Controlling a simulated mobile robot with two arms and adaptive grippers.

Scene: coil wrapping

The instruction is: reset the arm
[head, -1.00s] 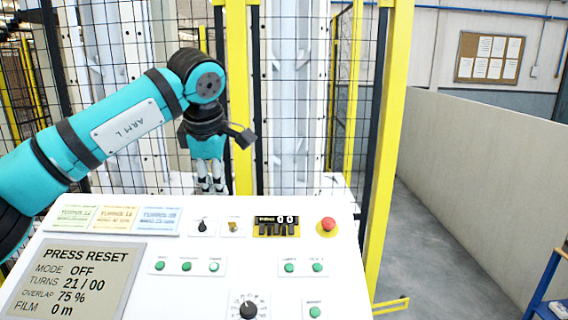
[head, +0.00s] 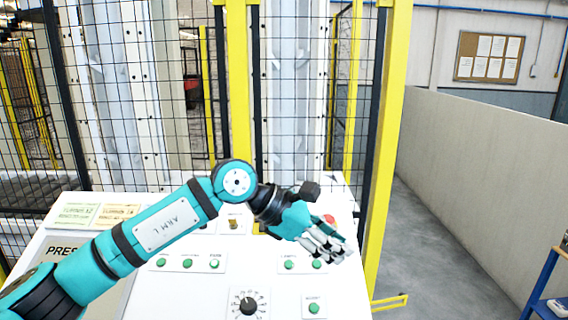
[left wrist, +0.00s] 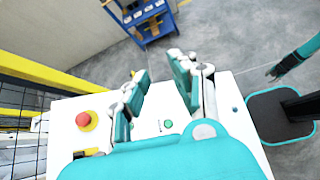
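My left arm reaches across the white control panel (head: 200,285). My left gripper (head: 338,250) is over the panel's right part, and its hand partly covers the red mushroom button (head: 330,219). In the left wrist view the left gripper (left wrist: 160,75) has its fingers spread with nothing between them. The red button on its yellow ring (left wrist: 83,120) shows there left of the fingers, apart from them. The display (head: 62,250) is mostly hidden by my arm; only "PRES" reads. A teal arm end, seemingly my right gripper (left wrist: 275,73), is small at the right of the wrist view.
Green buttons (head: 187,263) and a black dial (head: 248,306) are on the panel. A yellow post (head: 385,150) and mesh fence stand behind it. A low grey wall (head: 480,170) and a blue cart (left wrist: 152,20) are beyond open floor (head: 430,240).

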